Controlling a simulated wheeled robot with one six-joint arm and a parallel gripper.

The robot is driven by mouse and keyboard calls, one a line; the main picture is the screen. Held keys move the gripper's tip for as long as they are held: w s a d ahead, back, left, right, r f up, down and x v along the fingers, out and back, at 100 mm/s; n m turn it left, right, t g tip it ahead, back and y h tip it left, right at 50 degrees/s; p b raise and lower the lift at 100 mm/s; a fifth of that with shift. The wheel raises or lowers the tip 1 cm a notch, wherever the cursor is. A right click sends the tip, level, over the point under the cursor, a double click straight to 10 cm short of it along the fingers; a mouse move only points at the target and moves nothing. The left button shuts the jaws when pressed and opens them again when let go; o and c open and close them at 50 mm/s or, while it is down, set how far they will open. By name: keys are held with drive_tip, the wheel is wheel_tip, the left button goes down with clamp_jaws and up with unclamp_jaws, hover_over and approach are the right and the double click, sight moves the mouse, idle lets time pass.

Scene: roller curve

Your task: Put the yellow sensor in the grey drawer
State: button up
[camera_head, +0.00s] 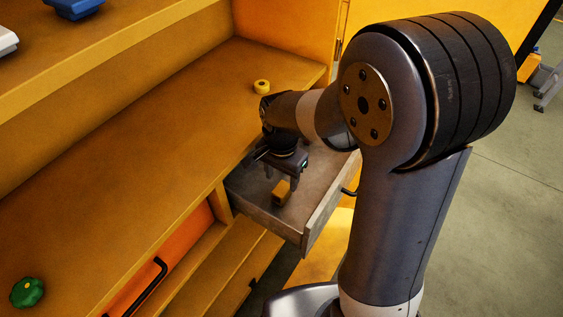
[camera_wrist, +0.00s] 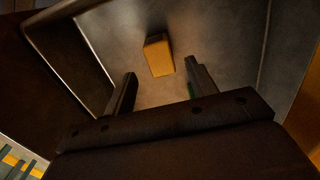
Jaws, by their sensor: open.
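The grey drawer (camera_head: 318,215) is pulled out from under the wooden worktop. In the wrist view its grey floor (camera_wrist: 215,40) and walls show. The yellow sensor (camera_head: 282,192) is a small yellow block lying inside the drawer; it also shows in the wrist view (camera_wrist: 158,55). My gripper (camera_head: 283,178) is over the drawer, pointing down, just above the sensor. In the wrist view my gripper (camera_wrist: 160,85) has its two fingers spread apart with nothing between them. The sensor lies beyond the fingertips, apart from them.
The wooden worktop (camera_head: 130,165) runs along the left. A yellow ring-like roll (camera_head: 262,86) lies on it near the drawer, and a green knob-like part (camera_head: 27,292) at the front left. A higher shelf (camera_head: 110,55) holds a blue item (camera_head: 75,8). An orange drawer front with a black handle (camera_head: 145,287) is closer.

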sight(281, 189)
wheel_tip(281, 189, up, 6)
drive_tip(key=shift+f, duration=0.2)
idle(1.3)
